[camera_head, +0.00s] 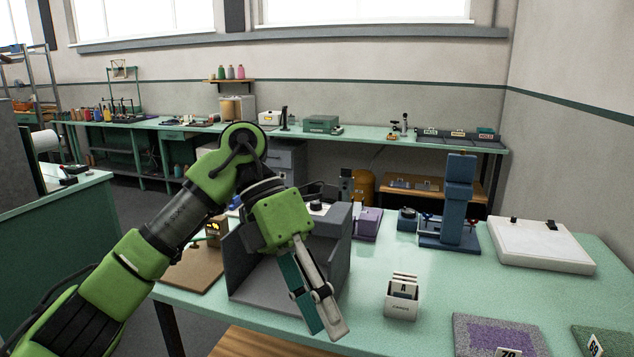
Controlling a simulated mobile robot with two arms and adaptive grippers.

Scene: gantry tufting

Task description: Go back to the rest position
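My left arm comes in from the lower left, and its green gripper (322,327) points down over the front of the mint-green table (400,338). One finger is pale and the other side shows a dark teal strip. They lie close together at an angle where I cannot tell whether they are apart or closed. No separate object is clearly seen between them. The gripper is in front of a grey angled stand (255,278) and left of a white card box (402,298). My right gripper is not in view.
A blue upright device (458,205) and a white flat case (540,246) stand at the back right. A purple-grey tufted sample (475,333) and a green one (590,343) lie at the front right. The tabletop between card box and blue device is mostly clear.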

